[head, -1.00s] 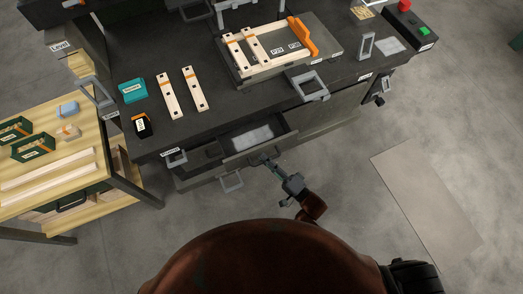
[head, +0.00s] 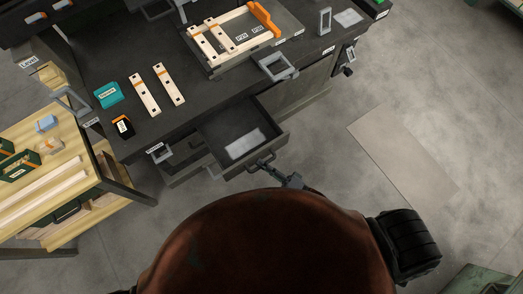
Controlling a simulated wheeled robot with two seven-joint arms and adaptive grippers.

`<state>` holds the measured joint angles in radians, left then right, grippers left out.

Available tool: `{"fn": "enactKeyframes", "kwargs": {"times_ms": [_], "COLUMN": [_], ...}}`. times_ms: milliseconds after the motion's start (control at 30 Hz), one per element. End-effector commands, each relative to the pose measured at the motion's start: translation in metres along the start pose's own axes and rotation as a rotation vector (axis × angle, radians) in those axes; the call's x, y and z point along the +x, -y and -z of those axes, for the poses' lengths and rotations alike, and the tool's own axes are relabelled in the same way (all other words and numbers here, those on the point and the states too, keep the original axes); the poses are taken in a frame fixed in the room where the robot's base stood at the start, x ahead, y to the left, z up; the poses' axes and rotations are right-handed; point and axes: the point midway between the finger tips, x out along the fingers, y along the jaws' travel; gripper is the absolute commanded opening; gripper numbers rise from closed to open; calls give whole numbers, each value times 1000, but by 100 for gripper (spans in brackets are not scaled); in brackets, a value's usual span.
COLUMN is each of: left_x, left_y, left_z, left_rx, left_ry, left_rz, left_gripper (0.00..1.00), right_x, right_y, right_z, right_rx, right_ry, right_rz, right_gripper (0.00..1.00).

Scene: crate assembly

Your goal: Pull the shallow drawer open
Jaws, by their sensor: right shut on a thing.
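The shallow drawer (head: 279,147) juts out from the front of the dark workbench and stands well open. A pale flat sheet or patch (head: 245,144) shows on its floor. My right gripper (head: 264,166) is at the middle of the drawer front, shut on the drawer's handle. The fingers cover part of the handle, and my reddish-brown body hides most of the right arm. My left gripper is not in view.
The bench top (head: 130,65) holds an orange-handled crate assembly (head: 225,35), two wooden slats (head: 144,95) and a teal box (head: 108,95). A wooden side table (head: 60,190) stands at left. The floor at right is clear around a flat mat (head: 400,150).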

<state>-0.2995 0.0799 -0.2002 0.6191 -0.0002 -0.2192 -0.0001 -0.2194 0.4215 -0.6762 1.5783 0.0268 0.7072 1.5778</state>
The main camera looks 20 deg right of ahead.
Motion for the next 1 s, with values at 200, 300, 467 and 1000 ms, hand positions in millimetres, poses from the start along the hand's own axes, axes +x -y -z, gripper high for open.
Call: {"fn": "enactKeyframes", "kwargs": {"times_ms": [200,300,467,1000], "left_x": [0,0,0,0], "left_y": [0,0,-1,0], "left_z": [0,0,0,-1], "left_rx": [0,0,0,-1], "left_ry": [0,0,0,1], "left_rz": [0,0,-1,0], "left_gripper": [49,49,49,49], "right_x": [-1,-1,0,-30], "right_y": [-2,-2,-1,-2], "right_z": [0,0,0,0], "right_rx": [0,0,0,0], "right_ry": [0,0,0,1], "right_rz": [-4,-4,-2,-6], "right_gripper": [0,16,27,29]}}
